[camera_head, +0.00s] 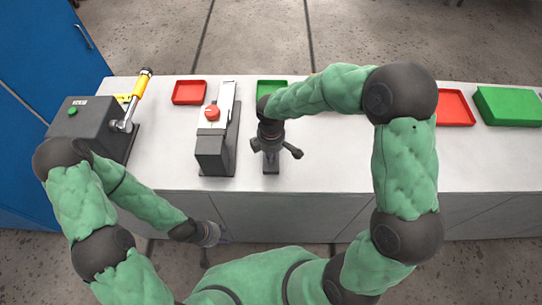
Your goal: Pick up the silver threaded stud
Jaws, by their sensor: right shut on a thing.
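I cannot make out the silver threaded stud. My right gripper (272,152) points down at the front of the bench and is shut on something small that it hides. It is just above a small dark block (271,167) near the bench's front edge. Whether the held thing touches this block cannot be told. My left gripper (209,235) hangs in front of the bench, below its top and away from the parts. It is small and dark, and its finger opening cannot be made out.
On the grey bench (335,165) stand a dark machine with a yellow-handled lever (139,95) and a dark fixture with a red button (212,113). Red (189,92) and green (272,84) trays lie behind. More red (455,107) and green (508,105) trays are at the right.

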